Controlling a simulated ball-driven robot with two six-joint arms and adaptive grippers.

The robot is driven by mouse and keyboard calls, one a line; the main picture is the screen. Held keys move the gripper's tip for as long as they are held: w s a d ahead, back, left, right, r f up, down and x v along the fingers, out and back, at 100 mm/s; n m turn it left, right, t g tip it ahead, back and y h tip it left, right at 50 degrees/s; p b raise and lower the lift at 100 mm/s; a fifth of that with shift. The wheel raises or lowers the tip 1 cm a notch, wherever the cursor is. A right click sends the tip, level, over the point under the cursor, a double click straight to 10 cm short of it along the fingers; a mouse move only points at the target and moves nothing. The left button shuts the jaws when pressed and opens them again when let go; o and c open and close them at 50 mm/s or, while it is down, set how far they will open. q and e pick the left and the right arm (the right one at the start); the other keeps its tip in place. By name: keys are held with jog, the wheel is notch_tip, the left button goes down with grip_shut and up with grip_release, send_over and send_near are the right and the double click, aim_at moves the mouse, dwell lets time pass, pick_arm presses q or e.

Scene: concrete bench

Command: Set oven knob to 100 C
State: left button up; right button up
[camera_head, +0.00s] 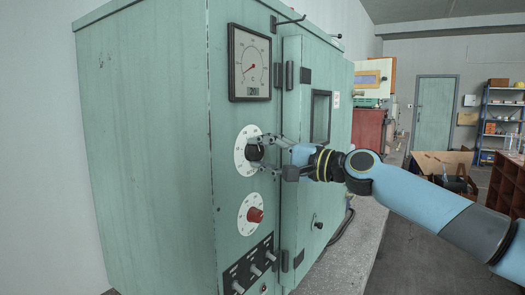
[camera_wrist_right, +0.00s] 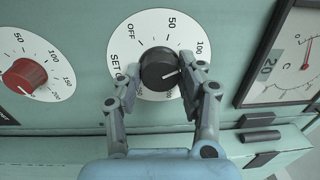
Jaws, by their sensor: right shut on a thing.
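The oven is a tall pale-green cabinet (camera_head: 145,140). Its black knob (camera_head: 254,153) sits on a round white dial (camera_head: 241,160) on the front panel. In the right wrist view the black knob (camera_wrist_right: 158,69) is at the middle of the dial (camera_wrist_right: 125,49), marked OFF, 50, 100 and SET C. A pale line on the knob points right, toward the finger near the 100 side; its exact reading is partly hidden. My right gripper (camera_head: 263,154) is shut on the knob, one finger on each side; it also shows in the wrist view (camera_wrist_right: 160,78). My left gripper is out of view.
A red knob (camera_head: 255,215) on a second dial and a row of switches (camera_head: 250,265) lie below. A square temperature gauge (camera_head: 250,63) is above. The oven door (camera_head: 318,150) with its window is just right of the dials.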

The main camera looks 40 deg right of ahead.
dwell(0.4)
jog(key=o, duration=1.2)
jog(key=shift+d, duration=0.1)
jog(key=shift+c, duration=0.2)
